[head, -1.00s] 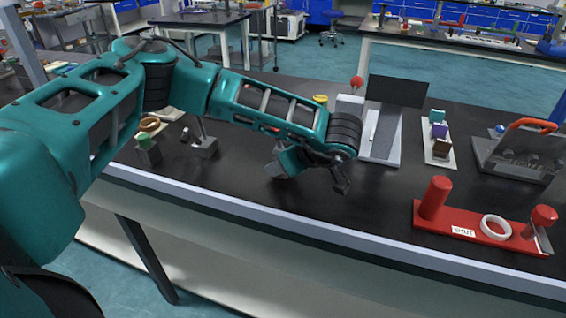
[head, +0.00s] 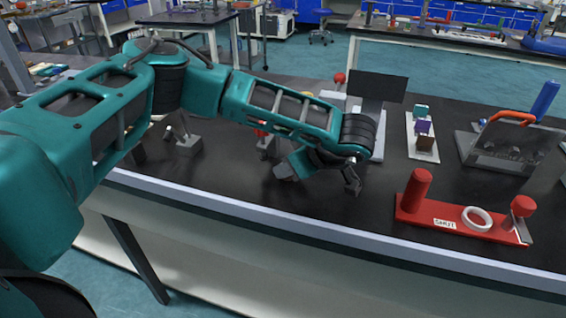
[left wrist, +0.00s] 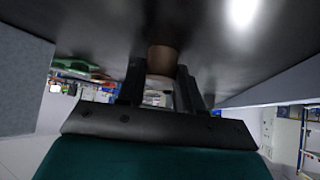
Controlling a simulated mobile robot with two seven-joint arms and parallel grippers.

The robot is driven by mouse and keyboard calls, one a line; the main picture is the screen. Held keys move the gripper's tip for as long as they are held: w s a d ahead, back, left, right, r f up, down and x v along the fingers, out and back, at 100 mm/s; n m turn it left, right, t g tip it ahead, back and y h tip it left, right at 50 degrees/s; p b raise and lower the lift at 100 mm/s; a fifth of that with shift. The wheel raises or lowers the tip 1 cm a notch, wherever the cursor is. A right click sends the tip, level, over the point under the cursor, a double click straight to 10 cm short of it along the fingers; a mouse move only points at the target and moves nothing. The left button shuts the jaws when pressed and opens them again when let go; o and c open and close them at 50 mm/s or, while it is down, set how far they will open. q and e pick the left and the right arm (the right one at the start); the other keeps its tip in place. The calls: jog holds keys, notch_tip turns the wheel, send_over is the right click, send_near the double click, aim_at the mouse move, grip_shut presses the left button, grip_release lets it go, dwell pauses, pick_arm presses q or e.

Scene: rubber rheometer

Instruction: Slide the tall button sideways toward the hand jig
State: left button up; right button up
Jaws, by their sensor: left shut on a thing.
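My left gripper (head: 353,187) is low over the dark bench top, pointing down, just left of a red fixture. In the left wrist view its two fingers (left wrist: 160,85) are closed on a brown cylinder (left wrist: 162,58), which I take to be the tall button. The cylinder's far end meets the dark bench surface. It is not clearly visible in the head view. A gap of bare bench lies between gripper and fixture. My right gripper is not in view.
Behind are a grey instrument with a dark panel (head: 378,87), a pale strip with small coloured blocks (head: 423,128), and a grey plate fixture with an orange handle (head: 512,118). Small metal stands (head: 186,146) are behind my left arm. The bench's front edge (head: 330,235) is close.

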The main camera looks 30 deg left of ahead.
pick_arm(q)
jog(key=shift+w+d, duration=0.25)
jog(key=shift+d, duration=0.8)
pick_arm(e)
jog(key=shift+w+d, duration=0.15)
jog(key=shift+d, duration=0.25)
pick_arm(q)
jog(key=o, duration=1.1)
jog(key=shift+r, duration=0.1)
jog(key=p+v, duration=0.1)
jog(key=v, duration=1.1)
jog(key=shift+d+r, duration=0.25)
jog(key=shift+d, duration=0.1)
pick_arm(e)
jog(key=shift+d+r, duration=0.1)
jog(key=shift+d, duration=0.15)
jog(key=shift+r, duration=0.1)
